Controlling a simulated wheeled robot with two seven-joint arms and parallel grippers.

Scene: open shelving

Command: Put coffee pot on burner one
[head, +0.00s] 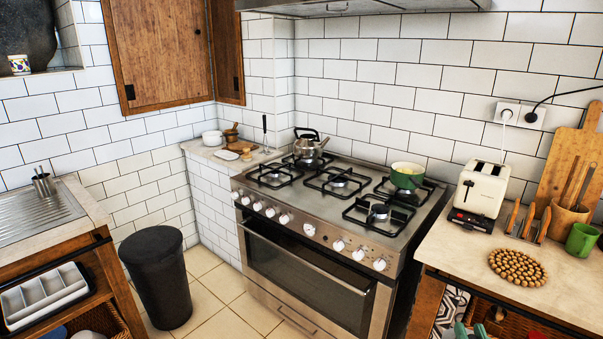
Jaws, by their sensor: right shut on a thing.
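A steel kettle-like pot (309,144) with a black handle stands upright on the back left burner; it is the only thing in view resembling a coffee pot. A green pot (407,177) stands on the back right burner. The front left (271,173), middle (338,181) and front right (379,212) burners are bare. My left gripper is not in view.
A toaster (481,187), a beaded trivet (518,267), a green mug (582,240) and a cutting board (566,166) occupy the right counter. A black bin (157,279) stands left of the oven. Free floor (218,303) lies before the stove.

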